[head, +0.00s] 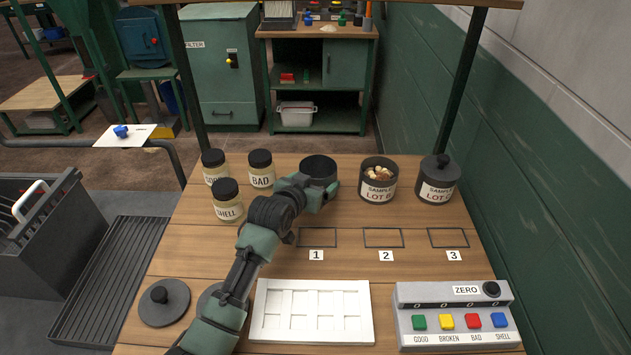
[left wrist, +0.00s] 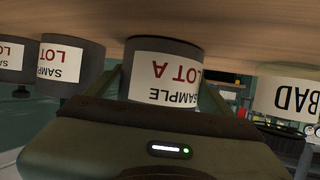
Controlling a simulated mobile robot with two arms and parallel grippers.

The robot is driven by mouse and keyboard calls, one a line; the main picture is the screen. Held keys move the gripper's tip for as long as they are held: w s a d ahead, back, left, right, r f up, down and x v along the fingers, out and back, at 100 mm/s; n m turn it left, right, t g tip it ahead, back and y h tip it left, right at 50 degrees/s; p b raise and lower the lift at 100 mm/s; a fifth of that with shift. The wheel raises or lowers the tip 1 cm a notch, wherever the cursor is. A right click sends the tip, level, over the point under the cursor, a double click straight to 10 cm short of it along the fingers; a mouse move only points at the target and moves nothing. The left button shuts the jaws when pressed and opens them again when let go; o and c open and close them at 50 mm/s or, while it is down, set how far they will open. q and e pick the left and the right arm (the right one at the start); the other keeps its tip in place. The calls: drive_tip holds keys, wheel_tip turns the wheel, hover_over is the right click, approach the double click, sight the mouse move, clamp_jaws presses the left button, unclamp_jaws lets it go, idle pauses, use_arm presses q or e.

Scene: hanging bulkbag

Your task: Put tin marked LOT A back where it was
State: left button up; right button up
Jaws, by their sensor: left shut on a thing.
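The dark tin marked LOT A (head: 318,165) is at the back of the wooden table, left of the LOT B tin. Its label (left wrist: 165,80) reads upside down in the left wrist view. Its top looks open and dark inside, and no contents can be made out. My left gripper (head: 321,187) is shut on the tin from the front, with a finger on each side in the left wrist view (left wrist: 165,95). The tin's base is at or very near the table top; I cannot tell whether it touches. My right gripper is not in view.
The open LOT B tin (head: 378,180) holds nuts; the LOT C tin (head: 437,180) is lidded. The GOOD, BAD (head: 261,170) and SHELL jars stand left. Empty numbered outlines (head: 383,238), a white tray (head: 262,310), a button box (head: 455,300) and loose lids (head: 164,302) are nearer.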

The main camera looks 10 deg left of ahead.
use_arm(q)
drive_tip(key=shift+f, duration=0.1)
drive_tip(key=o, duration=1.5)
drive_tip(key=shift+o, duration=0.2)
drive_tip(key=v, duration=1.2)
drive_tip(key=shift+r, duration=0.25)
